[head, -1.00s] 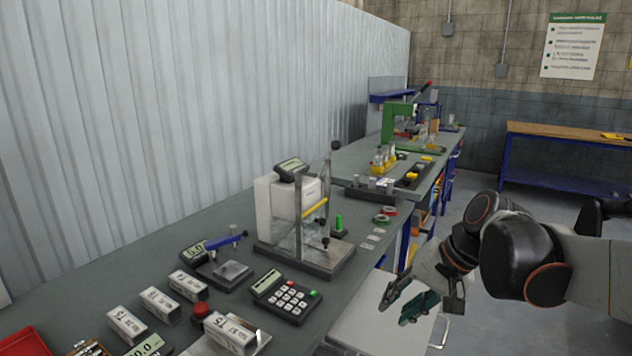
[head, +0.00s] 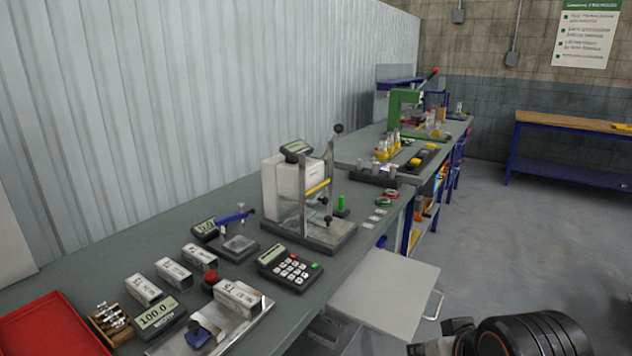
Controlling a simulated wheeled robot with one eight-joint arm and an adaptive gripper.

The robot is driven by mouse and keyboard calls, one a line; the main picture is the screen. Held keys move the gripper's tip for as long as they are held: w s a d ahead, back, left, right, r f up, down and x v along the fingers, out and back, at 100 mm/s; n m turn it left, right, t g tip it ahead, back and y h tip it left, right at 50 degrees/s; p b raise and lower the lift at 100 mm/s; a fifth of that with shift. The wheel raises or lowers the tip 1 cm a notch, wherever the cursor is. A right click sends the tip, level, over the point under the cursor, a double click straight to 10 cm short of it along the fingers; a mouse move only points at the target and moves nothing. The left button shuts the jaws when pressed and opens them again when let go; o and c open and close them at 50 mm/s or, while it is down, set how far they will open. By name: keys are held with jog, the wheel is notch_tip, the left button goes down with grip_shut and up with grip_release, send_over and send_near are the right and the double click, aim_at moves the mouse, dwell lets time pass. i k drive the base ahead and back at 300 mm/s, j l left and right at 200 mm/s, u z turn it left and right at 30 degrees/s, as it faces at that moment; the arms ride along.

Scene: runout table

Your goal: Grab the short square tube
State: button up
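Several silver square tubes with printed labels lie on the grey bench in the head view. Three lie side by side: the nearest tube (head: 144,290), the middle tube (head: 173,272) and the farthest tube (head: 199,257). Another square tube (head: 237,298) rests on a metal plate fixture (head: 262,315) to their right. I cannot tell for certain which tube is the short one. Part of my arm shows at the bottom right, off the bench and well right of the tubes. My gripper's fingers are not visible.
A display unit (head: 157,314) and a red knob (head: 211,278) stand close to the tubes. A red tray (head: 50,325) is at the left. A keypad unit (head: 290,268) and a tall test stand (head: 310,235) stand right. A pale shelf (head: 385,290) juts out beside the bench.

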aim_at(248, 305)
jog(key=k+l+z, duration=0.2)
jog(key=l, duration=0.25)
jog(key=k+u, duration=0.1)
jog(key=u, duration=1.15)
jog(key=j+z, duration=0.2)
jog(key=j, duration=0.25)
jog(key=k+j+z, duration=0.15)
jog(key=j, duration=0.3)
jog(key=i+l+z, duration=0.1)
jog(key=i, duration=0.25)
